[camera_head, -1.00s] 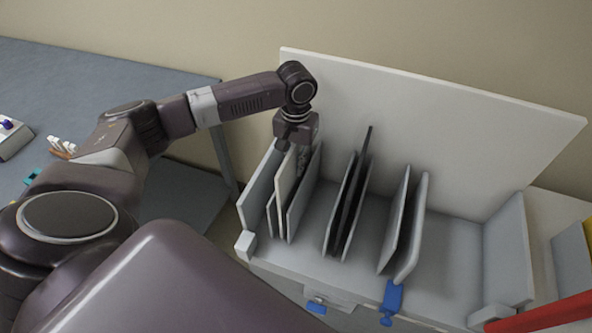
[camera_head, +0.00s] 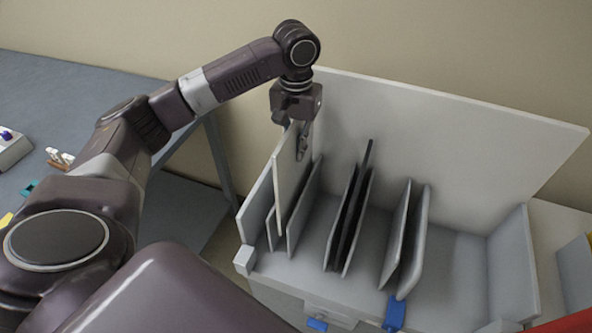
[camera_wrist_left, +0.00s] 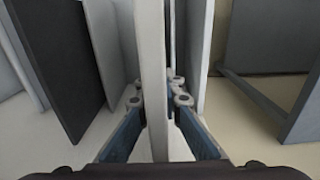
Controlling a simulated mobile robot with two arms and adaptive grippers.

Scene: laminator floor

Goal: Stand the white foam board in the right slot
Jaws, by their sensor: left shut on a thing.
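The white foam board (camera_head: 291,170) is upright in the leftmost slot of the grey rack, between two grey dividers, its top well above them. My left gripper (camera_head: 302,135) is shut on its upper far edge. In the left wrist view the board (camera_wrist_left: 152,70) runs between the two fingers (camera_wrist_left: 157,125). The right slot (camera_head: 402,245), between two leaning grey dividers, looks empty. My right gripper is not in view.
A dark board (camera_head: 352,215) stands in the middle slot, between the left and right slots. A tall white back panel (camera_head: 460,150) rises behind the rack. Blue tabs (camera_head: 395,315) sit at the rack's front. A blue-grey table (camera_head: 90,90) is at the left.

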